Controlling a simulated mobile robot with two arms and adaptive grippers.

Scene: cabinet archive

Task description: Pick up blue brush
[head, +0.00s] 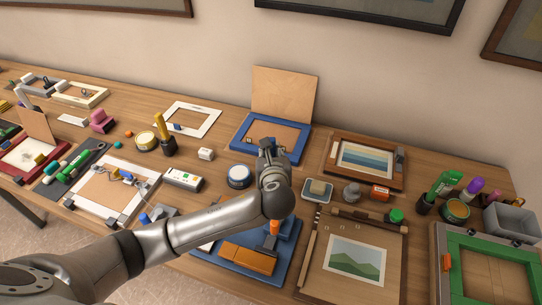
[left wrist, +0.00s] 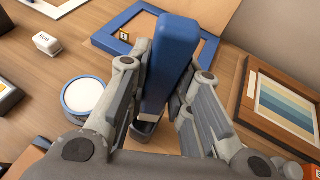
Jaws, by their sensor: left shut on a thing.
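The blue brush (left wrist: 168,60) stands between the fingers of my left gripper (left wrist: 160,95) in the left wrist view. A blue block-like end rises toward the camera, and the fingers are closed on its sides. A small dark cup (left wrist: 147,132) shows just below it; I cannot tell whether the brush's lower end is still inside. In the head view my left gripper (head: 270,150) is in front of the blue frame, and the brush is hidden there by the gripper and arm. My right gripper is not in view.
A blue frame (head: 238,138) lies behind the gripper, with a brown board (head: 285,95) against the wall. A round blue-and-white tin (head: 239,177) is at its left. A wooden picture frame (head: 397,178) is at its right. The table is crowded, with small gaps.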

